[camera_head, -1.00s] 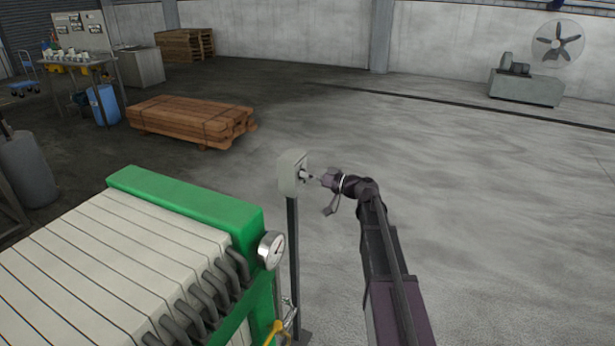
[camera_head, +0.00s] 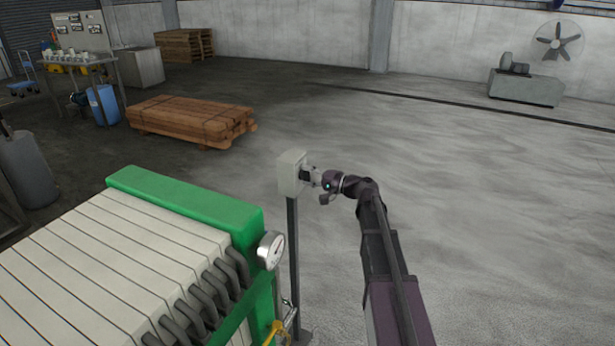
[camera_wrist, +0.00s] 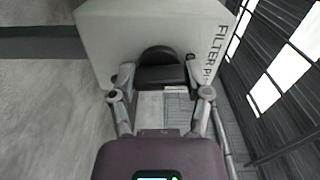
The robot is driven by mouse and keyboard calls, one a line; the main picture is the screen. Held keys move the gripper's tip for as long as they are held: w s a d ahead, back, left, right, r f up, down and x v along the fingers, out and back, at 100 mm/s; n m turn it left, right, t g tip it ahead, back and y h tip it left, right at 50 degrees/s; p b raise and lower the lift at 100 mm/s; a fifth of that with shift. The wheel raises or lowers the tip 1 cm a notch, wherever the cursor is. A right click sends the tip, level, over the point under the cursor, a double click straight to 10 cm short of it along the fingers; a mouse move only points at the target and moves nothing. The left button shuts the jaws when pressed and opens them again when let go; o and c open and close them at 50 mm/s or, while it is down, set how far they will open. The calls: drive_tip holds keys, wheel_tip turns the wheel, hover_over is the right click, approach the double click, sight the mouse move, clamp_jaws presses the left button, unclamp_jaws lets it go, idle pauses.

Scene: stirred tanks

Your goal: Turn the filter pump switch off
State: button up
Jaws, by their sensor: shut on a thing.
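The filter pump switch box (camera_head: 291,172) is a pale grey box on a dark post, right of the green filter press. In the wrist view the box (camera_wrist: 150,35) fills the top and carries the letters "FILTER P" on its right side, the rest cut off. A black switch knob (camera_wrist: 160,58) stands on its face. My gripper (camera_head: 308,175) is at the right face of the box. In the wrist view my gripper (camera_wrist: 160,76) has a finger on each side of the knob and is shut on it. The knob is hidden in the head view.
The green and white filter press (camera_head: 185,200) with a round gauge (camera_head: 271,250) stands close left of the post. A stack of timber (camera_head: 190,121) lies behind. The floor to the right is clear.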

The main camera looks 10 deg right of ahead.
drive_tip(key=shift+w+r+m, duration=0.1)
drive_tip(key=shift+w+m, duration=0.05)
drive_tip(key=shift+m, duration=0.45)
drive_tip(key=o, duration=1.2)
drive_tip(key=shift+c, duration=0.2)
drive_tip(key=shift+s+d, duration=0.15)
drive_tip(key=shift+s, duration=0.05)
drive_tip(key=shift+s+d, duration=0.35)
drive_tip(key=shift+d, duration=0.1)
drive_tip(key=v, duration=1)
drive_tip(key=shift+d, duration=0.2)
